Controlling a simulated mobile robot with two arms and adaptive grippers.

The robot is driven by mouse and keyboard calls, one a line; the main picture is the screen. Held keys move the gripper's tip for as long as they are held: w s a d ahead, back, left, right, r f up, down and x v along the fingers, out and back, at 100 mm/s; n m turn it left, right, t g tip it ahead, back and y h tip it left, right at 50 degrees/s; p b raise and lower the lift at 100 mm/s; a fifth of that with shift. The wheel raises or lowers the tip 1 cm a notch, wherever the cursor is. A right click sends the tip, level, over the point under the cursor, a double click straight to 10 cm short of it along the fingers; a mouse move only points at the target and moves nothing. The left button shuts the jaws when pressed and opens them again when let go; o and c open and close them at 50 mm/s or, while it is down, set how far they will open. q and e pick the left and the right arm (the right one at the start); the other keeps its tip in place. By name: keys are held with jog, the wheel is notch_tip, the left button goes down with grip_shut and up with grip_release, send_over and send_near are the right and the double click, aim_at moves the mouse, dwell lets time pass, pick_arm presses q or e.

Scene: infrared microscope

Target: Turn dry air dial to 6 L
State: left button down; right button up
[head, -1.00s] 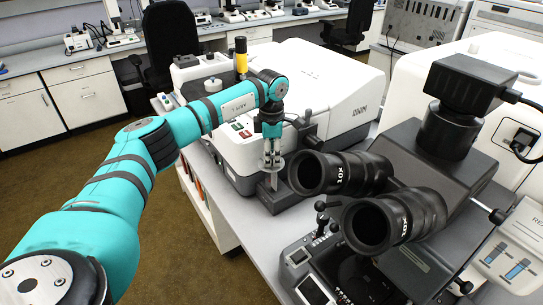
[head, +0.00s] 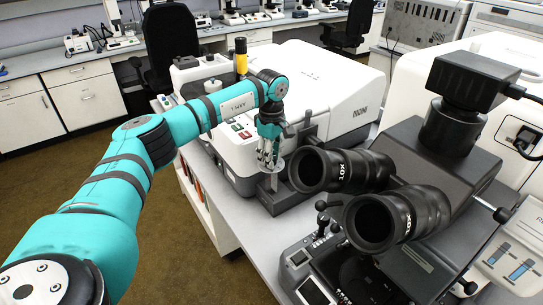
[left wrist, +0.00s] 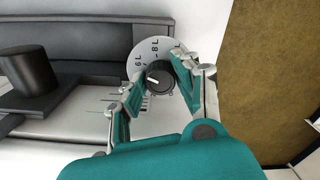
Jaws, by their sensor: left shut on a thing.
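The dry air dial shows in the left wrist view as a black knob (left wrist: 159,77) with a short white mark, on a pale round scale plate (left wrist: 160,46) printed with "6L" and "8L". The white mark points roughly left in that view; I cannot tell its exact reading. My left gripper (left wrist: 150,84) has one finger on each side of the knob and is shut on it. In the head view the left gripper (head: 268,158) points down at the scale plate beside the white instrument, and its fingers hide the knob. My right gripper is not in view.
The white instrument (head: 325,85) stands behind the gripper. A microscope with two black eyepieces (head: 345,170) stands close on the right. The bench's front edge is near, with brown floor beyond.

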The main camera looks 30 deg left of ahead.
pick_arm(q)
jog(key=shift+w+r, duration=0.1)
jog(key=shift+r, duration=0.05)
dwell(0.3)
jog(key=c, duration=1)
grip_release()
notch_tip(320, 180, up, 12)
jog(key=shift+f, duration=0.1)
